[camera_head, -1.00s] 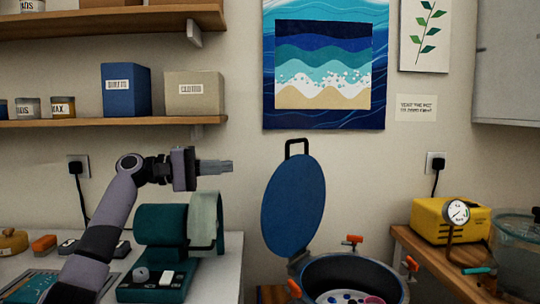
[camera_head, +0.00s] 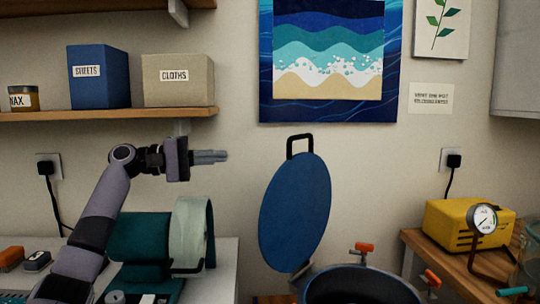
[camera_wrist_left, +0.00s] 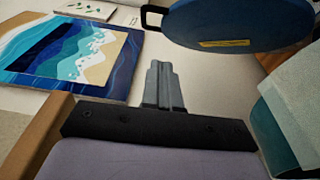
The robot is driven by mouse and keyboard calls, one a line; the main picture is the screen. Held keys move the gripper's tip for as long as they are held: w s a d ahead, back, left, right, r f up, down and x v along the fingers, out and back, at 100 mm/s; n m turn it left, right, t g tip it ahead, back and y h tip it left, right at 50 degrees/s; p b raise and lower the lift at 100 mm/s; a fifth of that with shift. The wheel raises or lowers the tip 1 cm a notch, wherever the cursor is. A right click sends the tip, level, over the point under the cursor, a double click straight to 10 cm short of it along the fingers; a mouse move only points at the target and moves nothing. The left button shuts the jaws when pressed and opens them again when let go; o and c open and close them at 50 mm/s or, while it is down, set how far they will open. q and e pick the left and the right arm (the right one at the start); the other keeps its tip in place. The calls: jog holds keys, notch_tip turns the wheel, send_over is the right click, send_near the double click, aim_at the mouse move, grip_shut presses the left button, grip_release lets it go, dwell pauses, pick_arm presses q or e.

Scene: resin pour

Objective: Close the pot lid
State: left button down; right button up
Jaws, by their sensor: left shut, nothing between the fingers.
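The pot lid (camera_head: 295,212) is a blue disc with a black handle (camera_head: 300,143) at its top. It stands raised, nearly upright, at the back left of the pot. The pot (camera_head: 362,282) is dark and open at the bottom of the head view, its lower part cut off. My left gripper (camera_head: 224,156) is shut and empty, to the left of the lid and apart from it, at about the handle's height. In the left wrist view the gripper (camera_wrist_left: 160,70) points up the picture, and the lid (camera_wrist_left: 240,22) with its yellow label is at the top right. My right gripper is not in view.
A teal machine with a pale roll (camera_head: 192,235) stands on the left bench below my left arm. A shelf (camera_head: 110,114) with boxes hangs above. Orange clamps (camera_head: 363,248) stick up around the pot rim. A yellow gauge unit (camera_head: 462,225) stands on the right bench.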

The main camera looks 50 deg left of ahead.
pick_arm(q)
jog(key=s+d+p+x, duration=0.1)
jog(key=p+x, duration=0.3)
jog(key=x, duration=0.8)
jog(key=shift+d, duration=0.95)
jog(key=shift+d, duration=0.1)
